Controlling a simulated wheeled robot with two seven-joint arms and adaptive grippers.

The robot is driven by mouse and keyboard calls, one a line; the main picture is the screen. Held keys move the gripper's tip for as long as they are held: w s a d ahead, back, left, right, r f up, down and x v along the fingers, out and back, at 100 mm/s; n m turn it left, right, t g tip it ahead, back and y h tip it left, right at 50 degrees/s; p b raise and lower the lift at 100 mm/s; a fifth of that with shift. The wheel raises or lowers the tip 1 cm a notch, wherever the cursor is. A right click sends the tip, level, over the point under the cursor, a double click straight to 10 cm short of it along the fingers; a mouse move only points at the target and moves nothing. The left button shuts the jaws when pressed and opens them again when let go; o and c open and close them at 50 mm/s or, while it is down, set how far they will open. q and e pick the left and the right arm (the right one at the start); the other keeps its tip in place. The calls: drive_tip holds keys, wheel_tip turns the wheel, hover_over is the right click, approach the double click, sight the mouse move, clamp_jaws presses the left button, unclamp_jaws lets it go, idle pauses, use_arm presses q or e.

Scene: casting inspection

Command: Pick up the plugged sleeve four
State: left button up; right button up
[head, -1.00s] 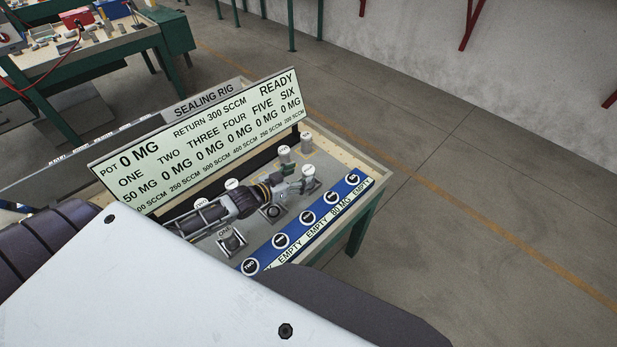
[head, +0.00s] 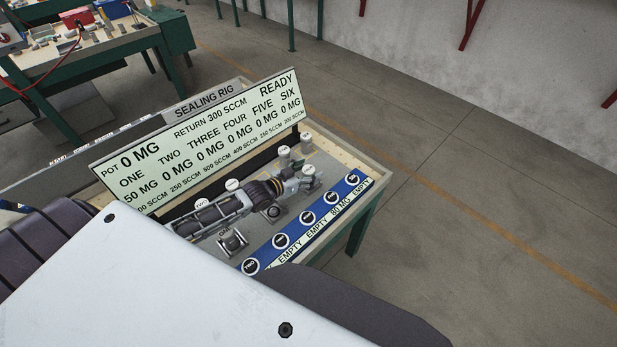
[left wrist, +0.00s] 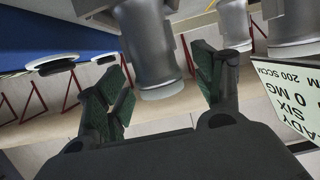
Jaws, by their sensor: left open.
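My left gripper (head: 303,183) is open, reaching from the left over the grey plate of the sealing rig to a grey sleeve with a pale cap (head: 309,171). In the left wrist view this sleeve (left wrist: 150,45) stands between the two spread fingers of the gripper (left wrist: 165,88), with a gap on both sides. Its label is too small to read, so I cannot tell from the pictures that it is sleeve four. Two more capped sleeves stand behind it, one (head: 284,154) and another (head: 306,144). My right gripper is not in view.
A blue strip (head: 293,247) with several dark, white-rimmed round places runs along the rig's front. A tilted display board (head: 200,145) stands along the back, close behind the sleeves. Another capped piece (head: 232,186) stands behind my arm. Open floor lies right.

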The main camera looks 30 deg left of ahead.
use_arm(q)
drive_tip(key=shift+w+d+f, duration=0.1)
drive_tip(key=shift+w, duration=0.2)
idle(0.4)
drive_tip(key=c, duration=1.4)
drive_tip(key=shift+r, duration=5.05)
